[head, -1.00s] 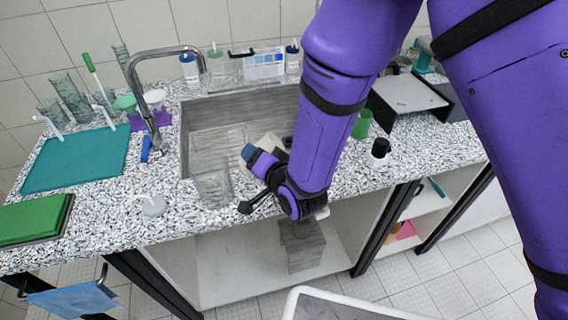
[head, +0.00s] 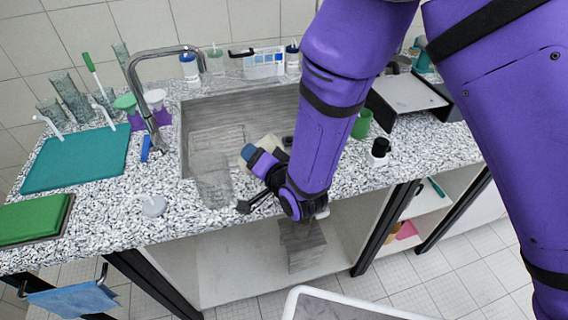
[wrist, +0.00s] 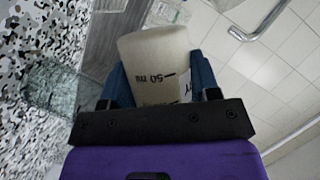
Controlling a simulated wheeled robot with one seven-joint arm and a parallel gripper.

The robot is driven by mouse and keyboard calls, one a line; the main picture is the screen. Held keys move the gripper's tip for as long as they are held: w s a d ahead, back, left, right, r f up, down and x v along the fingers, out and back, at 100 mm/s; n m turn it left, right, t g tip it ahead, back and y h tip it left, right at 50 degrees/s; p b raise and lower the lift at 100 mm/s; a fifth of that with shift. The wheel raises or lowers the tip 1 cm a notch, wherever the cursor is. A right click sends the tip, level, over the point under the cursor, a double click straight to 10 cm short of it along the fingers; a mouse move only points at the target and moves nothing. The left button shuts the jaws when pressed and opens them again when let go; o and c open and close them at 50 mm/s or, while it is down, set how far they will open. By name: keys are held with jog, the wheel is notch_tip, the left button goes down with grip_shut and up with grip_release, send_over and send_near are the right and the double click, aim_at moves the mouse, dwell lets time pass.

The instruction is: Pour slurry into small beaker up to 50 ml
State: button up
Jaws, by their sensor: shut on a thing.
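My gripper (head: 268,149) is shut on a pale cream beaker (wrist: 158,58), in front of the sink. In the wrist view a 50 ml mark shows on its side, and my blue fingers (wrist: 161,88) hold it from both sides. It looks tilted in that view. In the head view only part of the cream beaker (head: 270,142) shows beside my wrist. A clear glass vessel (head: 213,183) is at the sink's front edge, left of my gripper. It also shows in the wrist view (wrist: 62,88). I cannot tell the slurry level in either.
The sink (head: 255,108) lies behind my gripper, with a tap (head: 137,75) at its left. A teal mat (head: 75,160) and a green board (head: 32,220) lie left. A black-capped bottle (head: 379,150) and a green cup (head: 362,123) stand right.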

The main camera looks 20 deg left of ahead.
dwell(0.5)
jog(key=shift+r+m+y+p, duration=0.3)
jog(key=shift+r+m+y, duration=0.5)
jog(key=shift+m, duration=0.8)
dwell(4.2)
jog(key=shift+r, duration=0.1)
jog(key=f+n+h, duration=0.1)
jog(key=f+n, duration=0.1)
jog(key=n, duration=0.1)
jog(key=shift+h, duration=0.3)
jog(key=shift+r, duration=0.1)
